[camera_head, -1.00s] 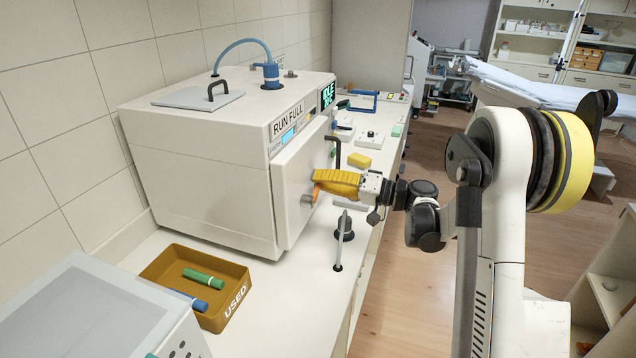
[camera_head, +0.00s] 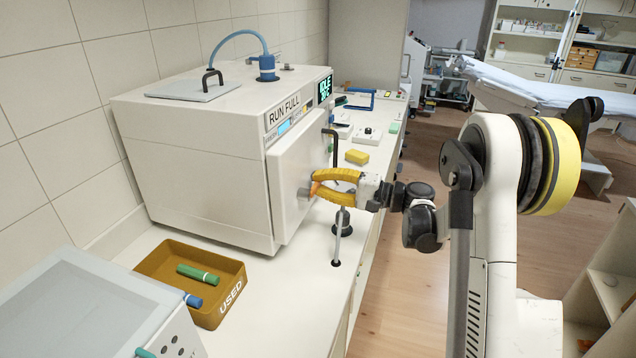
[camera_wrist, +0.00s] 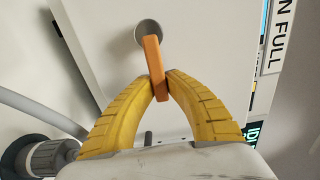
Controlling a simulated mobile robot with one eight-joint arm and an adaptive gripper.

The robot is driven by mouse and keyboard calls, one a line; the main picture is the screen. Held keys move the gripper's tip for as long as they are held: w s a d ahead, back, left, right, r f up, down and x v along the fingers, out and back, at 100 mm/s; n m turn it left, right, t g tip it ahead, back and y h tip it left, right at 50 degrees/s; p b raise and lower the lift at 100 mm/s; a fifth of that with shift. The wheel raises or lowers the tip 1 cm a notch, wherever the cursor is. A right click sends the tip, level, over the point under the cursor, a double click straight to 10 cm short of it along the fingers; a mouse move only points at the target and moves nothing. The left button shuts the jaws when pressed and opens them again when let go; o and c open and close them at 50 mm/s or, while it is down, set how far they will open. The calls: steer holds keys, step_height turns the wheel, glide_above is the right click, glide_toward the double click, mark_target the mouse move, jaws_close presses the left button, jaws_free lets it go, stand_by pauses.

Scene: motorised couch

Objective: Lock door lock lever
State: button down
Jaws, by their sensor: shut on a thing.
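The orange lock lever (camera_wrist: 154,65) sticks out from a round grey hub (camera_wrist: 148,32) on the white machine's door (camera_head: 298,180). The door looks closed against the machine's front. My gripper (camera_wrist: 158,84) has yellow ribbed fingers, and their tips are shut on the lever's free end. In the head view my gripper (camera_head: 316,183) reaches the door from the right, and its fingertips cover most of the lever. Only a small orange part of the lever (camera_head: 315,188) shows there.
A metal post on a dark base (camera_head: 341,222) rises from the counter below my gripper. A yellow block (camera_head: 357,157) lies behind.

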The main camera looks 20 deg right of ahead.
stand_by(0.3)
steer(key=c, duration=1.4)
jaws_free()
steer(key=v, duration=1.2)
